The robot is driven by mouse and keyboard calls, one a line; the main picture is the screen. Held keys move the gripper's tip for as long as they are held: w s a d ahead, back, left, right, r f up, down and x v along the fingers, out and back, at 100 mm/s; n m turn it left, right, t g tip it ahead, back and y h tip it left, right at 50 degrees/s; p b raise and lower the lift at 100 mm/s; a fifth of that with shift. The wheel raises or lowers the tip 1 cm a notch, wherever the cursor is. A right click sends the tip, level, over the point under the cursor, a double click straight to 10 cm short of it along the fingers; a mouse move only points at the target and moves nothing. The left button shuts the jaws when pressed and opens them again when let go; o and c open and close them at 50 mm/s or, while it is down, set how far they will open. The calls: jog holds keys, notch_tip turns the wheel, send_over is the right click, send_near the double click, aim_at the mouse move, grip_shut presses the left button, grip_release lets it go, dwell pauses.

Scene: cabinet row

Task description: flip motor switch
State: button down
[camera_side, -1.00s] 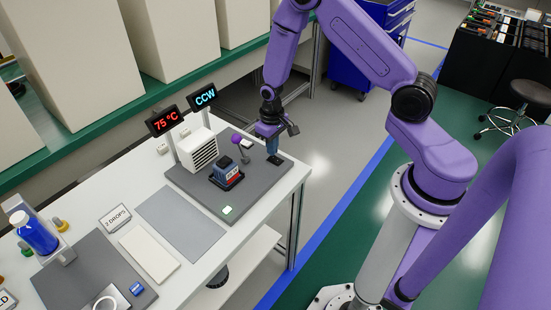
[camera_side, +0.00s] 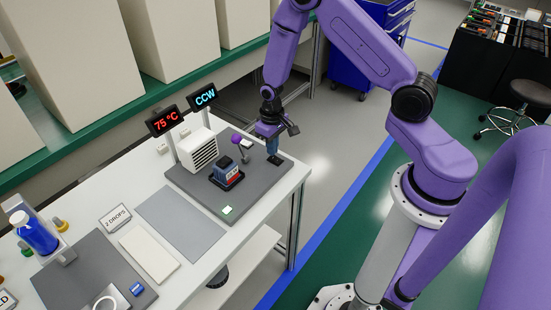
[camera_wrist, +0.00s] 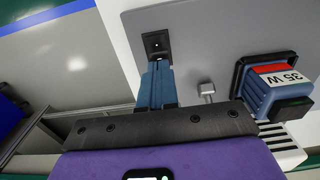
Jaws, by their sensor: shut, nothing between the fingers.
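A small black switch (camera_wrist: 155,44) is set in the grey plate (camera_wrist: 212,35), just beyond my fingertips in the wrist view. In the side view the switch (camera_side: 277,160) shows as a dark spot near the plate's right end. My gripper (camera_wrist: 157,66) has its blue fingers shut together with nothing between them. The fingers point down at the near edge of the switch; I cannot tell whether they touch it. In the side view my gripper (camera_side: 272,150) is over the switch. A blue motor block (camera_side: 228,172) with a red and white label sits left of it. Its label reads 35 W in the wrist view (camera_wrist: 280,76).
A white vented box (camera_side: 199,150) is behind the motor block. Displays read 75 °C (camera_side: 163,120) and CCW (camera_side: 204,96). The right table edge is close to my gripper, with open floor beyond.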

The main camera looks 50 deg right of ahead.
aim_at(272, 158)
jog(key=shift+f, duration=0.9)
dwell(1.1)
jog(key=shift+r, duration=3.5)
jog(key=s+a+r+n, duration=0.6)
jog(key=s+a+r, duration=0.4)
jog(key=r, duration=0.2)
jog(key=s+r+n, duration=0.3)
jog(key=s, duration=0.6)
jog(key=s+d+r+n, duration=0.1)
jog(key=s+r+n, duration=0.2)
jog(key=s, duration=0.5)
jog(key=shift+s+r+n, duration=0.3)
jog(key=shift+s+r, duration=0.1)
jog(key=shift+r, duration=0.3)
